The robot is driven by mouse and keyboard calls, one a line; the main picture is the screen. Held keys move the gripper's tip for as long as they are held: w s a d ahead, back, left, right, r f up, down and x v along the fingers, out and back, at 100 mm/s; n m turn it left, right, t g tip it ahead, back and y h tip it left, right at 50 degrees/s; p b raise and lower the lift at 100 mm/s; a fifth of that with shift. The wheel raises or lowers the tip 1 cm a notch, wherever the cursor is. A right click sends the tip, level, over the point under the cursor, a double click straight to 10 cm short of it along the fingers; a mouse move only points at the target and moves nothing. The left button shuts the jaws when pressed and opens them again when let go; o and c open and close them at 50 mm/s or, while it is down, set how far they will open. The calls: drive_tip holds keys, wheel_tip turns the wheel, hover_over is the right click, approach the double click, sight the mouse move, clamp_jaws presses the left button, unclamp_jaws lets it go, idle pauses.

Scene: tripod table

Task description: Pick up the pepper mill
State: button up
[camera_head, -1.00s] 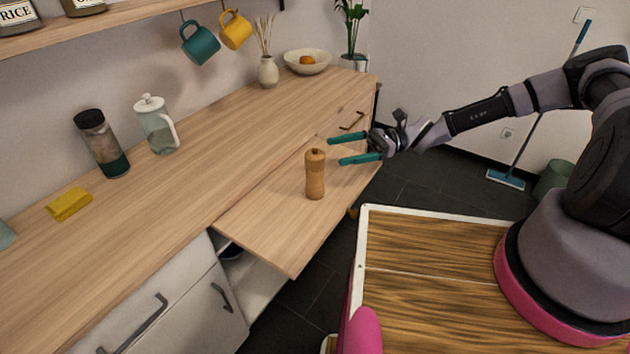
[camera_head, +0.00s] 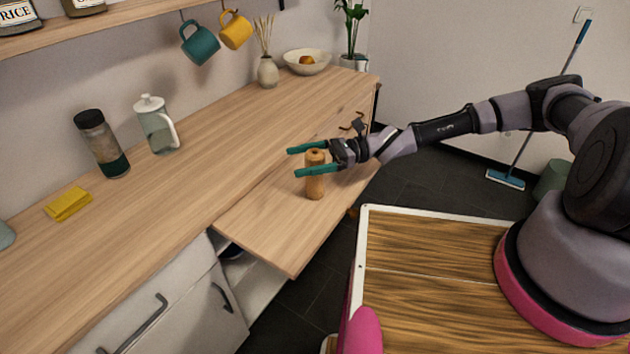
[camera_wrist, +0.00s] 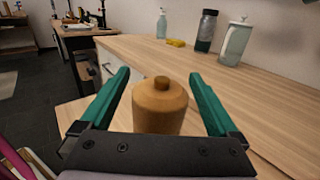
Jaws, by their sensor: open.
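The wooden pepper mill (camera_head: 315,187) stands upright on the pull-out board (camera_head: 270,230) in the head view. My gripper (camera_head: 291,161) is open, with its two teal fingers on either side of the mill's upper part. In the wrist view the pepper mill (camera_wrist: 160,106) sits between the two fingers of my gripper (camera_wrist: 160,80), with a gap visible on both sides. The gripper's palm hides the mill's lower part there. In the head view the near finger covers part of the mill's upper body.
On the counter (camera_head: 190,170) stand a dark-lidded jar (camera_head: 103,145), a glass press with white lid (camera_head: 157,125), a yellow cloth (camera_head: 68,203), a reed vase (camera_head: 268,72) and a bowl (camera_head: 307,63). Mugs (camera_head: 200,45) hang above. The board around the mill is clear.

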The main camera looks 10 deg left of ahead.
clamp_jaws()
